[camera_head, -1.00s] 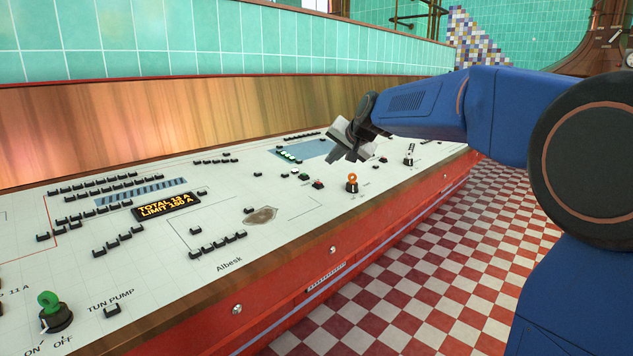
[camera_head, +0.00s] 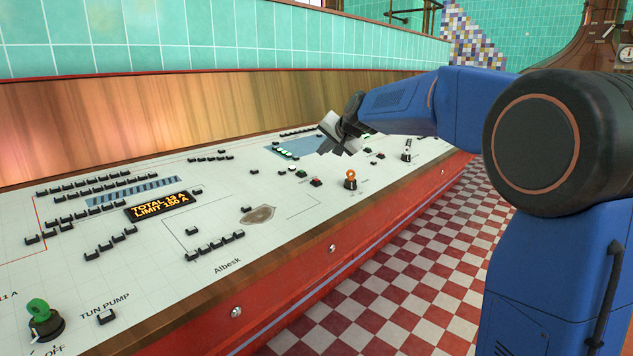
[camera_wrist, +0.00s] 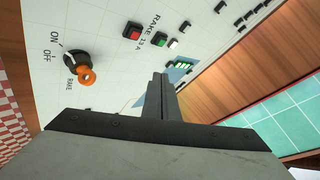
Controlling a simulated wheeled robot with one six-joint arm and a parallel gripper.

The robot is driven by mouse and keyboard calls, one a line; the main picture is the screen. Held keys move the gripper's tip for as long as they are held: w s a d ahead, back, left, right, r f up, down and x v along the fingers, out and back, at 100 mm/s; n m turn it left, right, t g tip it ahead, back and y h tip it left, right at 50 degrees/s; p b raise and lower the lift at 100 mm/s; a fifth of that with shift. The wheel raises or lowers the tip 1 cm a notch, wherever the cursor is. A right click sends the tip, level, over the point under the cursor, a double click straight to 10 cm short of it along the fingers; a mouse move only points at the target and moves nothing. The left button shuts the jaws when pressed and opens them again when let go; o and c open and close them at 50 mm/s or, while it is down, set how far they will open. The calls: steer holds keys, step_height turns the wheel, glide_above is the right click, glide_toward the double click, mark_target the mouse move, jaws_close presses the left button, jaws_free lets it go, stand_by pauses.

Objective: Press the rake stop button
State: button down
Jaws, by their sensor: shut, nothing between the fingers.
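The rake group on the white control panel (camera_head: 285,215) shows in the wrist view with the label RAKE 13 A. A red button (camera_wrist: 132,31) sits beside that label, with a green button (camera_wrist: 160,40) and a white one near it. In the head view the red button (camera_head: 315,182) is small, left of the orange-handled rake switch (camera_head: 350,180); that switch is also in the wrist view (camera_wrist: 86,76). My gripper (camera_head: 328,148) is above the far part of the panel, beyond the red button. Its fingers (camera_wrist: 159,78) are shut and empty, apart from the buttons.
A lit display (camera_head: 162,206) reads TOTAL 13 A, LIMIT 150 A. Several black buttons and a green-handled switch (camera_head: 42,320) stand on the panel. A wooden backboard (camera_head: 150,115) rises behind it. The checkered floor (camera_head: 410,270) in front is clear.

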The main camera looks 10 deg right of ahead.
steer(key=shift+w+a+f, duration=0.15)
steer(key=shift+w+f, duration=0.05)
steer(key=shift+f, duration=1)
steer(key=shift+w+a+f, duration=0.1)
steer(key=shift+w+f, duration=0.05)
steer(key=shift+f, duration=1.1)
steer(key=shift+w+a+f, duration=0.15)
steer(key=shift+w+f, duration=0.05)
steer(key=shift+f, duration=1)
steer(key=shift+f, duration=0.15)
steer(key=shift+f, duration=0.25)
steer(key=shift+w+a+f, duration=0.1)
steer(key=shift+f, duration=0.25)
steer(key=shift+r, duration=0.75)
steer(key=r, duration=0.3)
steer(key=s+r, duration=0.1)
steer(key=r, duration=0.1)
steer(key=shift+d, duration=0.4)
